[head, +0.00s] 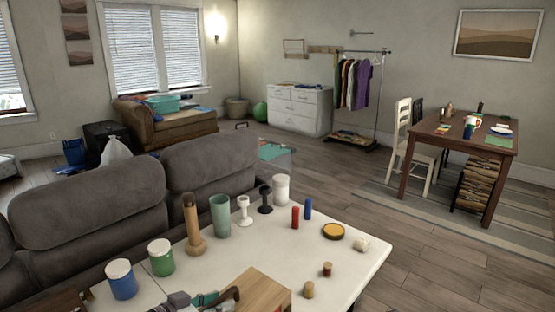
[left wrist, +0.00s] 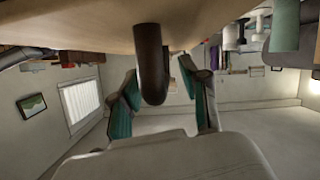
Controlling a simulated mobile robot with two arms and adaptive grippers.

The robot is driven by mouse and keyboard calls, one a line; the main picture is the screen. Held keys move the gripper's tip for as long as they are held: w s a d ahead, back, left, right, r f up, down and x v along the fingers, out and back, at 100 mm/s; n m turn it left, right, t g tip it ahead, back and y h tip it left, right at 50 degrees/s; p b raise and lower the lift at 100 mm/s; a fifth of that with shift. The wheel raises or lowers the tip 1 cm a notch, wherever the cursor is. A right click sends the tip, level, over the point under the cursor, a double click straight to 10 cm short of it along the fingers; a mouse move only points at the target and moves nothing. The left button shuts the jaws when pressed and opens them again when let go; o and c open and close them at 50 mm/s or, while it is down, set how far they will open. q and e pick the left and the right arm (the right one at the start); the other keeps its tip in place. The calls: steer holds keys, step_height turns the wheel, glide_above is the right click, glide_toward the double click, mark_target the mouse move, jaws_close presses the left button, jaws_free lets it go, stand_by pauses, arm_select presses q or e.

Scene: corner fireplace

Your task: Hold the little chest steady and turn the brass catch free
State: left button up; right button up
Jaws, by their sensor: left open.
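The little chest is a light wooden box (head: 264,290) at the front edge of the white table, cut off by the bottom of the head view. A dark brown curved handle (head: 229,296) shows on its left side. My left gripper (head: 207,300), with teal finger pads, is beside that handle. In the left wrist view my left gripper (left wrist: 160,70) is open, with the dark handle (left wrist: 152,65) between its two fingers; I see a gap on each side. The chest's wood (left wrist: 90,22) fills the top of that view. The brass catch is not visible. My right gripper is not in view.
The white table (head: 340,262) carries a blue pot (head: 122,281), a green pot (head: 161,258), a wooden post (head: 193,225), a teal cup (head: 220,217) and several small items. A grey sofa (head: 100,200) stands behind it.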

arm_select(q)
steer(key=o, duration=0.6)
steer(key=shift+c, duration=0.2)
